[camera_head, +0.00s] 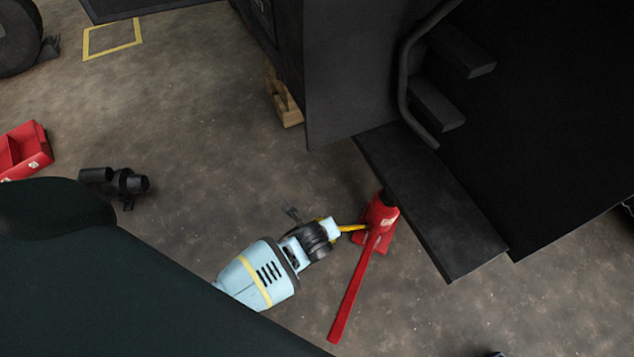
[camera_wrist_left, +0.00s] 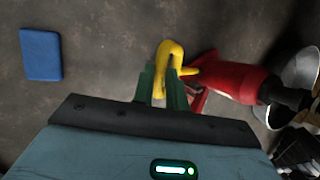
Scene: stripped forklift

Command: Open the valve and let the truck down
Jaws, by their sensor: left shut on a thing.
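A red jack (camera_head: 380,225) stands on the floor under the edge of the truck's dark step plate (camera_head: 430,205). Its long red bar (camera_head: 350,295) slants down toward the front. A yellow valve handle (camera_head: 349,228) sticks out from the jack's left side. My left gripper (camera_head: 335,229) is at this handle, beside the jack. In the left wrist view, the green fingers (camera_wrist_left: 160,82) are shut on the yellow handle (camera_wrist_left: 170,60), whose bent end shows beyond them. The red jack (camera_wrist_left: 230,80) lies just to the right there. My right gripper is not in view.
The truck's dark body (camera_head: 345,75) and steps rise behind the jack. A wooden block (camera_head: 285,100) is under it. A black part (camera_head: 115,182) and a red bin (camera_head: 25,150) lie at left. A blue flat object (camera_wrist_left: 41,55) lies on the floor. Floor left of the jack is mostly clear.

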